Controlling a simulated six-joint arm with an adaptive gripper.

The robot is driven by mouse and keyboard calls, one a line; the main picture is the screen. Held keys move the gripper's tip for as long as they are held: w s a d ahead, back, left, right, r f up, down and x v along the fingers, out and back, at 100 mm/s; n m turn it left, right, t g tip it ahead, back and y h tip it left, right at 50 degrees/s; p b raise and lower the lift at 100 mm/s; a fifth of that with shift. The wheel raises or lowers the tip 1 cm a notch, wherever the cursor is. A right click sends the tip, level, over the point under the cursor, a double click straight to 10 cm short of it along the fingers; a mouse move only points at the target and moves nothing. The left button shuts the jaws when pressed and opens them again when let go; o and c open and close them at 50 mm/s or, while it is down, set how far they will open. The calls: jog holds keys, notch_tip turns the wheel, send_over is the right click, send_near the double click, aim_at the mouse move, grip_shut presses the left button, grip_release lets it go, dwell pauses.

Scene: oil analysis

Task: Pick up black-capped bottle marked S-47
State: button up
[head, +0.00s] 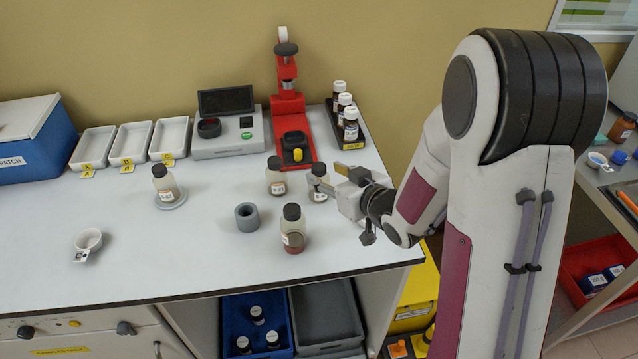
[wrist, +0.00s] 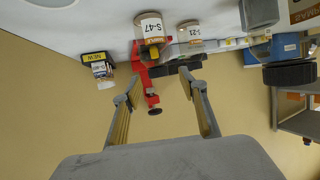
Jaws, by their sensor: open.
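A clear bottle with a black cap (head: 319,169) stands upright on the white bench, right at my fingertips. In the wrist view, which is upside down, a bottle labelled S-47 (wrist: 150,27) is just beyond the fingertips, left of centre. My gripper (head: 323,173) is open and empty, reaching in from the right; it also shows in the wrist view (wrist: 160,75). The near finger crosses the bottle's body in the head view. I cannot tell whether the bottle is between the fingers. A similar bottle (head: 276,176), apparently marked S-21 (wrist: 190,30), stands close by on its left.
Another black-capped bottle (head: 293,235) stands at the front, beside a grey ring (head: 247,217). A red press (head: 293,132) and a black rack (head: 349,140) of bottles are behind. A bottle (head: 164,182) stands on a round pad at left. The bench's left front is mostly clear.

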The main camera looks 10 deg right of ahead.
aim_at(323, 170)
dwell(0.3)
jog(key=shift+x, duration=2.6)
jog(key=shift+d, duration=0.15)
grip_shut()
